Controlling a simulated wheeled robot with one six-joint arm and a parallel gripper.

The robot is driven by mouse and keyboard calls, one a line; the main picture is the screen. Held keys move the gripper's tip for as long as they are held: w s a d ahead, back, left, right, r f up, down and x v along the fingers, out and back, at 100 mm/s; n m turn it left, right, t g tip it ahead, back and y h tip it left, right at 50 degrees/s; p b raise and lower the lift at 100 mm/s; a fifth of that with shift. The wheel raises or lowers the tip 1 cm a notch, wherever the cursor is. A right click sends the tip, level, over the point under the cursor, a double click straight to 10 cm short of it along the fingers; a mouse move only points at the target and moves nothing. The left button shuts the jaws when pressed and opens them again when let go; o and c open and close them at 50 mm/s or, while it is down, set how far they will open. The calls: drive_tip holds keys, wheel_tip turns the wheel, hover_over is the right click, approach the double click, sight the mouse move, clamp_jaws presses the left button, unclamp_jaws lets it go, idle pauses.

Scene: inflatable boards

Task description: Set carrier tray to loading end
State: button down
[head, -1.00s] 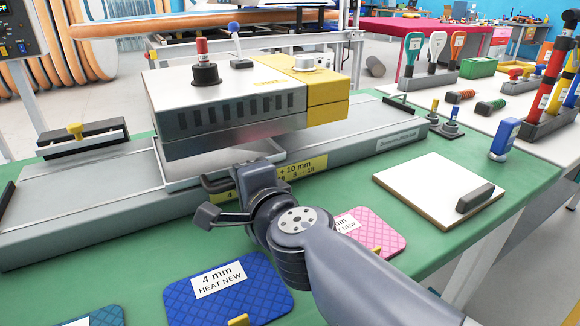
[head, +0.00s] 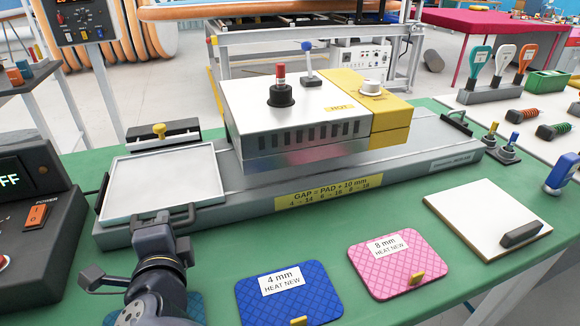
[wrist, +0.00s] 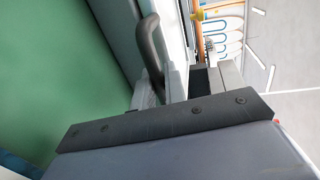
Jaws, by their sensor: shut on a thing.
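The carrier tray (head: 160,186) is a flat pale metal plate with a raised rim. It sits at the left end of the grey rail bed (head: 310,183), clear of the heater head. Its dark handle (head: 165,215) is on the near side and also shows in the wrist view (wrist: 150,50). My gripper (head: 155,235) is at that handle and shut on it; the fingertips are partly hidden in the head view. The white and yellow heater head (head: 300,115), with a HOT label, stands over the middle of the bed.
A black power box (head: 35,225) stands close to the left of the tray. A blue 4 mm pad (head: 290,297), a pink 8 mm pad (head: 397,262) and a white board (head: 480,215) lie on the green table in front. A clamp with a yellow knob (head: 160,133) is behind the tray.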

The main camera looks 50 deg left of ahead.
drive_tip(key=shift+s+a, duration=0.1)
drive_tip(key=shift+s, duration=0.15)
drive_tip(key=c, duration=1.5)
unclamp_jaws()
drive_tip(key=shift+a, duration=0.1)
drive_tip(key=shift+c, duration=0.2)
